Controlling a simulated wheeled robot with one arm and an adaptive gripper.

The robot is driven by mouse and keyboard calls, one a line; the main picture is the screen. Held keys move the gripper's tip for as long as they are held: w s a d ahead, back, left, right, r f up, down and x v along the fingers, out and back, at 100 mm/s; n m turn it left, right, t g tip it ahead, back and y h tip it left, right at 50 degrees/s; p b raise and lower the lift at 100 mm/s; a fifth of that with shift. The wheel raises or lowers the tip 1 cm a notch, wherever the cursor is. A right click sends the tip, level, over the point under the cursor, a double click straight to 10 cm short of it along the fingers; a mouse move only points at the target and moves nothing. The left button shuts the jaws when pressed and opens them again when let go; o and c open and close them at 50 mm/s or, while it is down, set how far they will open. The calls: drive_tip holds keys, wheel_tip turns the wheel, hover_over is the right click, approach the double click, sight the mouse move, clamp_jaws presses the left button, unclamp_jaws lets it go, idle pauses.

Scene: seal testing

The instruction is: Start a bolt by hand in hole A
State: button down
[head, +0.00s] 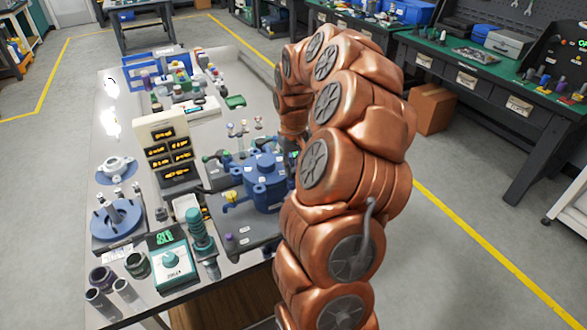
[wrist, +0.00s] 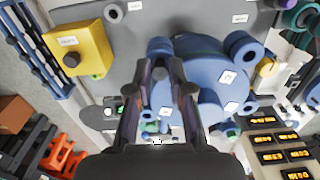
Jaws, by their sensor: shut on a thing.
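The blue test fixture (head: 263,185) with rounded lugs stands on a grey base plate on the bench. In the wrist view the blue fixture (wrist: 205,62) fills the upper middle, with white labels too small to read. My gripper (wrist: 161,72) has its two dark fingers reaching over the fixture's left part. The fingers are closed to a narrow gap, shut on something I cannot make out. No bolt shows clearly between the fingertips, and I cannot tell which hole is A. In the head view my arm hides the gripper.
A display panel with yellow readouts (head: 168,152) stands left of the fixture. A blue round flange with posts (head: 117,222) and a teal control box (head: 172,262) are on the bench's near left. A yellow box (wrist: 78,50) sits upper left in the wrist view. Bench room is tight.

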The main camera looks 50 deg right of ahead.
drive_tip(key=shift+f+m+b, duration=0.1)
drive_tip(key=shift+m+b, duration=2.2)
drive_tip(key=shift+b, duration=0.35)
drive_tip(key=shift+a+f+m+b, duration=0.1)
drive_tip(key=shift+m+b, duration=2)
drive_tip(key=shift+m, duration=0.1)
drive_tip(key=c, duration=1)
unclamp_jaws()
drive_tip(key=shift+o, duration=0.2)
drive_tip(key=shift+r, duration=0.2)
wheel_tip(320, 180, up, 9)
drive_tip(key=p, duration=0.2)
